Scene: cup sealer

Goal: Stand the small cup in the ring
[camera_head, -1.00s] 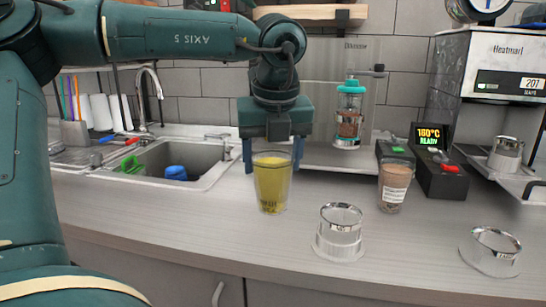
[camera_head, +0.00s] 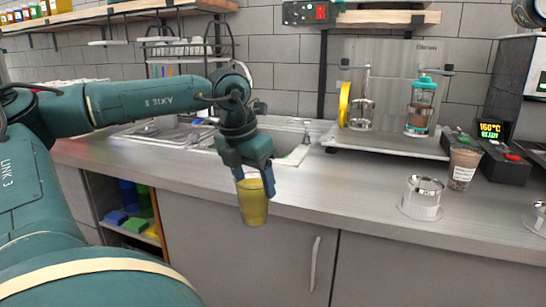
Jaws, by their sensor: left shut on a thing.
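My left gripper (camera_head: 254,180) is shut on a tall cup of yellow contents (camera_head: 254,206), gripping its upper part. The cup hangs nearly upright, overlapping the counter's front edge and the cabinet front in the picture. A chrome ring (camera_head: 425,187) on a clear base stands on the counter to the right, empty as far as I can see. A second ring (camera_head: 540,214) is cut off by the right picture edge. A cup of brown contents with a white label (camera_head: 463,167) stands behind the first ring. My right gripper is not in view.
The grey counter (camera_head: 340,188) is clear between the held cup and the ring. Behind stand a dispenser with a teal-topped jar (camera_head: 421,106) and a dark box reading 160°C (camera_head: 502,157). A sink (camera_head: 285,150) lies behind my left gripper.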

